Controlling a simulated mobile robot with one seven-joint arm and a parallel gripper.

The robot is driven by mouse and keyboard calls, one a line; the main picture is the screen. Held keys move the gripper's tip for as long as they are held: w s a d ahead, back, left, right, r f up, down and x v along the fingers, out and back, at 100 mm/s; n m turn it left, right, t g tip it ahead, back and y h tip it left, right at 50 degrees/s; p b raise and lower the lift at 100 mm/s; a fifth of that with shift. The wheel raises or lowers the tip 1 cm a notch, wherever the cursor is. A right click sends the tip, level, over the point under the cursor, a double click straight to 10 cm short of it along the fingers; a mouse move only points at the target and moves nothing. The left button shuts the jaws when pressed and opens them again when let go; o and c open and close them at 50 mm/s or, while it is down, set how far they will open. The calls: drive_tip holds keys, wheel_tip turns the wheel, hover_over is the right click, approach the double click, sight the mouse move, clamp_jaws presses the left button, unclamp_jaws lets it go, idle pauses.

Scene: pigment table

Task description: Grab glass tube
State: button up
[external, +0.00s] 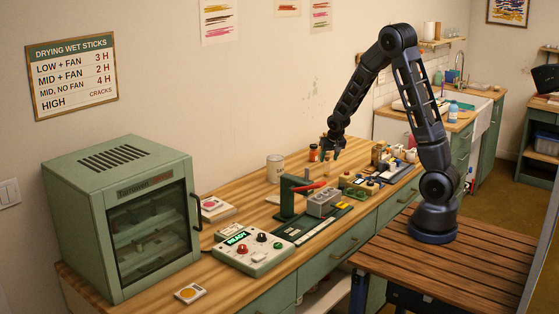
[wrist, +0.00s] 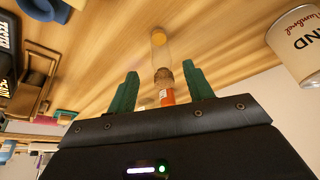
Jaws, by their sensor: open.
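In the wrist view, a slim clear glass tube (wrist: 158,54) shows just ahead of my gripper (wrist: 159,70). It has a yellow-orange far end and a brown, cork-like part nearer to me. An orange-red piece with a pale label shows below it, between the finger bases; I cannot tell if it belongs to the tube. The two green fingers are apart, one on each side of the tube's line, and do not visibly grip it. In the external view my gripper (external: 333,150) hangs low over the back of the wooden table, and the tube cannot be made out there.
A labelled can (wrist: 299,42) stands to the right in the wrist view and left of my gripper in the external view (external: 275,168). A small orange jar (external: 313,153) stands close by. A green press (external: 290,198), control box (external: 253,248) and drying cabinet (external: 125,215) occupy the table's left.

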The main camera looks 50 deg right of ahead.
sight(327, 168)
drive_tip(key=shift+x, duration=2.55)
drive_tip(key=shift+w+r, duration=0.1)
drive_tip(key=c, duration=1.1)
drive_tip(key=shift+o, duration=0.2)
drive_tip(key=shift+r, duration=0.1)
